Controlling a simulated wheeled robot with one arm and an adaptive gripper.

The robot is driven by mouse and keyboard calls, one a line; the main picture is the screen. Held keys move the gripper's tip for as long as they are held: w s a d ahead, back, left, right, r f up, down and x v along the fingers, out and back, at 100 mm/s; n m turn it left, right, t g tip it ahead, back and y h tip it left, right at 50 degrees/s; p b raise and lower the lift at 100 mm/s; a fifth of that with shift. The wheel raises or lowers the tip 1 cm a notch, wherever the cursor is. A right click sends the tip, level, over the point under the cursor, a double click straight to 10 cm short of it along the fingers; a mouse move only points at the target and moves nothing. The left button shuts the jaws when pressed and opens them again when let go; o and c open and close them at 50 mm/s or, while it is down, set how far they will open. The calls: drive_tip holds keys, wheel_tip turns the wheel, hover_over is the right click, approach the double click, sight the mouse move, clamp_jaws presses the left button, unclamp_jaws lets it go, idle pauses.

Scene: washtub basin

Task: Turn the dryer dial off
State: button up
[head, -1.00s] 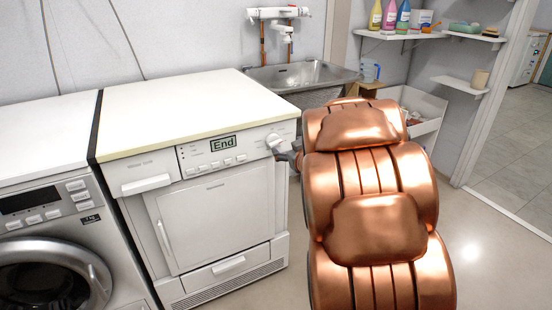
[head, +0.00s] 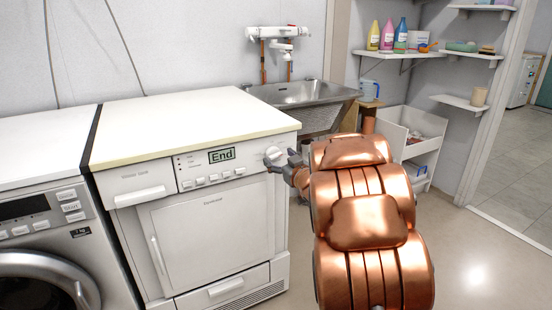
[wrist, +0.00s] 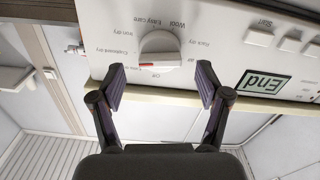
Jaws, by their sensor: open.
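The dryer (head: 212,235) is white, and its display (head: 221,155) reads "End". Its round white dial (head: 272,156) is at the right end of the front panel. In the wrist view the panel appears upside down, and the dial (wrist: 160,45) has a red mark along its lower edge, toward the left. The "Off" label shows just below the dial there. My gripper (wrist: 160,68) is open, with one dark finger on each side of the dial's lower part and visible gaps to it. In the head view my gripper (head: 291,160) is at the dial's right.
A washing machine (head: 45,220) stands left of the dryer. A metal sink (head: 310,93) is behind it, and a white shelf unit (head: 415,130) is behind my arm. Shelves with bottles hang at the back right. The floor at right is clear.

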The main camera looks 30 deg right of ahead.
sight(274, 155)
drive_tip(key=shift+w+d, duration=0.1)
drive_tip(key=shift+w, duration=1.25)
drive_tip(key=shift+c, duration=0.4)
drive_tip(key=c, duration=1.1)
